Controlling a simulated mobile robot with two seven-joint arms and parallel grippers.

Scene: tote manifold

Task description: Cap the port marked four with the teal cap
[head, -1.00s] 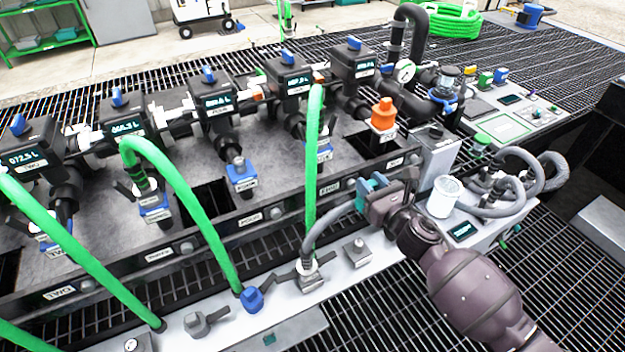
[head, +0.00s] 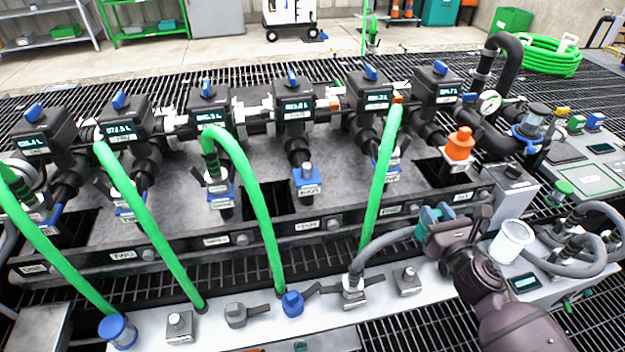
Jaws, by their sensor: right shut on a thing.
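My right gripper (head: 442,236) is shut on the teal cap (head: 432,215) and holds it above the white front ledge, at the right. The jaws hide part of the cap. The manifold has a row of ports with blue collars. My left gripper is not in view.
Green hoses (head: 262,215) arch from neighbouring ports to the front ledge (head: 250,330); one (head: 378,190) stands between the fourth port and my right gripper. An orange cap (head: 459,144) sits on the rightmost port. A grey hose (head: 385,240) runs close to my gripper. A white cup (head: 511,240) stands right of it.

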